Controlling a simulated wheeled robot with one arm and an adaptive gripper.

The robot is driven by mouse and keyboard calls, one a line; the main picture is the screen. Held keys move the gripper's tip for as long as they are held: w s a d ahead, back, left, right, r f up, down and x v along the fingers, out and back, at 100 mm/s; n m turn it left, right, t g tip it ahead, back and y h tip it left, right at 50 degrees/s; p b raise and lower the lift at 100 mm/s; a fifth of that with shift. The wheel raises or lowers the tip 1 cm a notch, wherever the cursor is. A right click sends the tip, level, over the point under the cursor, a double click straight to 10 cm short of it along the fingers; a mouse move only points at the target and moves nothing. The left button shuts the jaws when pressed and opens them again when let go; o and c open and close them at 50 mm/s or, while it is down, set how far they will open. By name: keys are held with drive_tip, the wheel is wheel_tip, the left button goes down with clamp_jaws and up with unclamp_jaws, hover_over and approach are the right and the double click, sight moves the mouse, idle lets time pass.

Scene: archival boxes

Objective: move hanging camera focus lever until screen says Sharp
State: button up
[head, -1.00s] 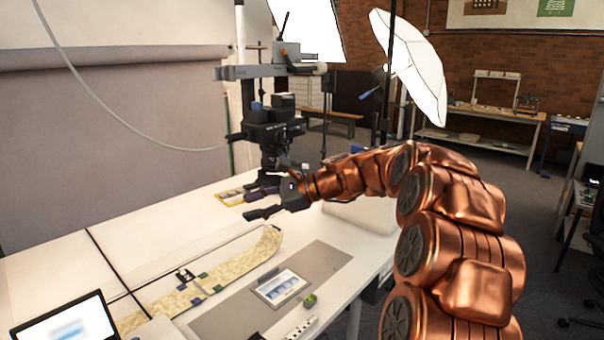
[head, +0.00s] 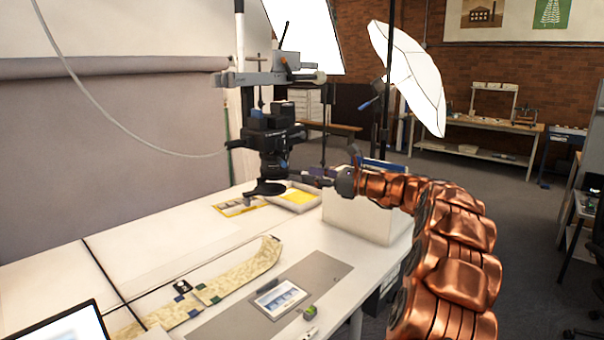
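The hanging camera (head: 272,136) is a dark body on a column, its lens pointing down over the white table. A dark round plate (head: 265,188) sits below the lens. I cannot make out the focus lever clearly among the dark lens parts. My gripper (head: 328,164) is just right of the lens, its dark fingers spread and apparently empty. One finger points left towards the lens and the other points up. I cannot tell whether the left finger touches anything. A laptop screen (head: 68,328) shows at the lower left, cut off, with no readable word.
A white box (head: 362,216) stands under my wrist. A yellow-lined tray (head: 296,197) lies below the camera. A patterned strip (head: 235,281), a grey mat (head: 325,270) and a picture card (head: 279,298) lie on the table. A white umbrella (head: 412,80) stands behind.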

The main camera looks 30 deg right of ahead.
sight(301, 173)
drive_tip(key=shift+x, duration=2)
clamp_jaws()
